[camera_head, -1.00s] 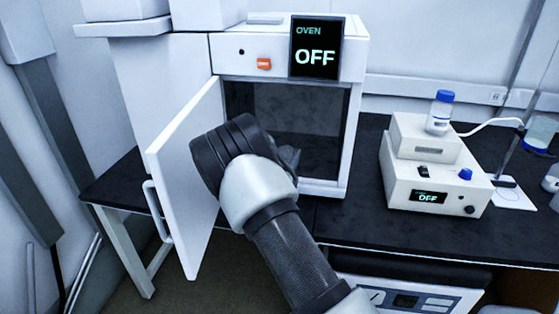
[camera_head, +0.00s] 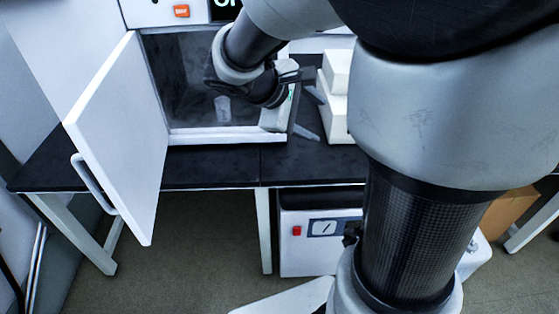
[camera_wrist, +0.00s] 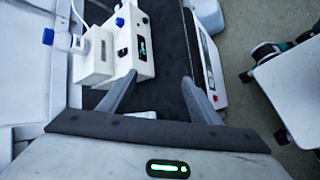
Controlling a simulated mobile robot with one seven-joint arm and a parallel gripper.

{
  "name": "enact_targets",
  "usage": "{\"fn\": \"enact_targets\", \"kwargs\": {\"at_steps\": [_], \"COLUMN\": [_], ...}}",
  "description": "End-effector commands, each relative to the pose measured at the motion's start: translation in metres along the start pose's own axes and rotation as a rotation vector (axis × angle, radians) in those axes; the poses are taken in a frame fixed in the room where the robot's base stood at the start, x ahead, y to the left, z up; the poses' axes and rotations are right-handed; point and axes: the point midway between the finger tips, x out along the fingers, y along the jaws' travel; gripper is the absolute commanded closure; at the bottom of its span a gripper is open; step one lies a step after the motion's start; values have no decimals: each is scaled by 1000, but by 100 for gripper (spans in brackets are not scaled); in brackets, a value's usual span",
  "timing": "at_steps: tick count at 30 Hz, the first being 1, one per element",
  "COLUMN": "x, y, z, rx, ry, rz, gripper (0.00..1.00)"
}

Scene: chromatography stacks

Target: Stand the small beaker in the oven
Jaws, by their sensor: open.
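The small beaker (camera_head: 222,108), clear and hard to make out, stands upright inside the oven (camera_head: 215,136), on its floor near the front. The oven door (camera_head: 125,140) is swung open to the left. My gripper (camera_head: 314,116) is at the right side of the oven opening, to the right of the beaker and apart from it. Its fingers point right, away from the beaker. In the wrist view the two fingers of my gripper (camera_wrist: 157,80) are spread with nothing between them. The beaker is not in the wrist view.
White stacked devices (camera_head: 337,80) stand on the black bench (camera_head: 215,172) just right of the oven, close to my fingers. In the wrist view, a blue-capped bottle (camera_wrist: 80,44) is on the devices (camera_wrist: 132,45). A white unit with a gauge (camera_head: 320,240) is below the bench.

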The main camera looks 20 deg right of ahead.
Motion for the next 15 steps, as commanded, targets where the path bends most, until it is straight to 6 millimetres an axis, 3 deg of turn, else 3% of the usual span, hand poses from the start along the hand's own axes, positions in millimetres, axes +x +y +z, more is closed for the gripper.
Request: {"fn": "enact_targets", "kwargs": {"at_steps": [1,6,10,15], "x": [-15,-71,-112,-144], "y": [-15,-74,-104,-123], "z": [20,51,55,54], "rx": [133,523,748,907], "ry": [53,235,366,472], "rz": [-83,-350,-500,-609], "gripper": [42,42,42,42]}}
